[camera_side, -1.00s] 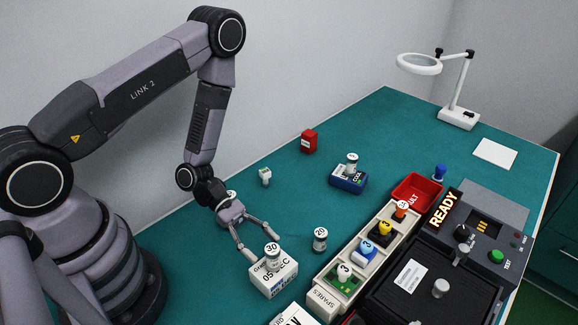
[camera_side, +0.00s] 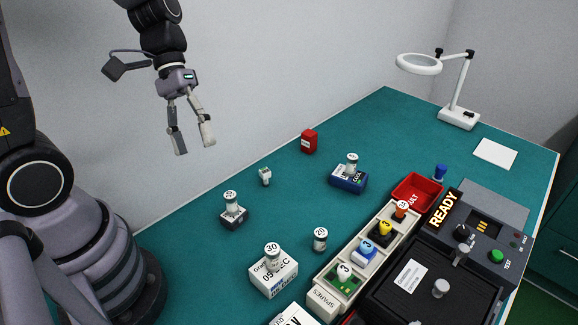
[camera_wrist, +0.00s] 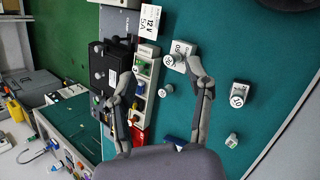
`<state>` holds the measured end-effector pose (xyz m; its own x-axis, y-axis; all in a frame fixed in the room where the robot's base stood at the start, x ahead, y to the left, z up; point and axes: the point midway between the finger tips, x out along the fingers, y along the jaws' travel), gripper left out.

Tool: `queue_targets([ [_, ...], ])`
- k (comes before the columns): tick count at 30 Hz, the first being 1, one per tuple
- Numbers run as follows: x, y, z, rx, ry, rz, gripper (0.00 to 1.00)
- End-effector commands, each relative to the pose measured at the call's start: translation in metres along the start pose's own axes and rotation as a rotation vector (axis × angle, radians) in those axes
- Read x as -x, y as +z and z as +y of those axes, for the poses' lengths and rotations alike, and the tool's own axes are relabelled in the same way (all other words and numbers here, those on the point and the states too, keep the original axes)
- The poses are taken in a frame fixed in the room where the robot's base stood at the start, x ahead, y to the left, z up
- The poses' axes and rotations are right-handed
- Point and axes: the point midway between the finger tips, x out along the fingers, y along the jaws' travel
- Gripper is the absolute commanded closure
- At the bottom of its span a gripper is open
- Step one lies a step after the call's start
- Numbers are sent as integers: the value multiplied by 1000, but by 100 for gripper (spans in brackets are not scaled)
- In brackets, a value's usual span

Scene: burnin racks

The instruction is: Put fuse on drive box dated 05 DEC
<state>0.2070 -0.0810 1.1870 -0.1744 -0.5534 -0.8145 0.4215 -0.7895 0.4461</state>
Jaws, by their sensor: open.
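The white drive box dated 05 DEC (camera_side: 275,281) sits on the green mat at the front middle. A white cylindrical fuse marked 30 (camera_side: 273,258) stands upright on its top. In the wrist view the box (camera_wrist: 184,48) shows near the right finger, with the fuse (camera_wrist: 169,62) on it. My gripper (camera_side: 195,147) is open and empty, raised well above the mat and to the upper left of the box. In the wrist view the fingers of my gripper (camera_wrist: 160,68) are spread apart with nothing between them.
Another fuse marked 20 (camera_side: 320,239) stands on the mat. A dark box (camera_side: 234,217) and a blue box (camera_side: 347,181) each carry a similar cylinder. A spares tray (camera_side: 325,298), red bin (camera_side: 430,190) and tester (camera_side: 495,228) lie right. A red block (camera_side: 309,141) stands behind.

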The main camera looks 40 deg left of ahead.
Motion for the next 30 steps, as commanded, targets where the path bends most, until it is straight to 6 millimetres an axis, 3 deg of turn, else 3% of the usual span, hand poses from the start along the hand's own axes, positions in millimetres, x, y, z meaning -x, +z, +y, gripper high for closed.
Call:
queue_targets([
  [6, 61, 36, -17, -304, -236, 357, 48],
  [13, 110, 61, -34, -472, -403, 678, 48],
  [18, 123, 68, -39, -508, -446, 769, 48],
  [30, 124, 68, -39, -509, -449, 772, 48],
])
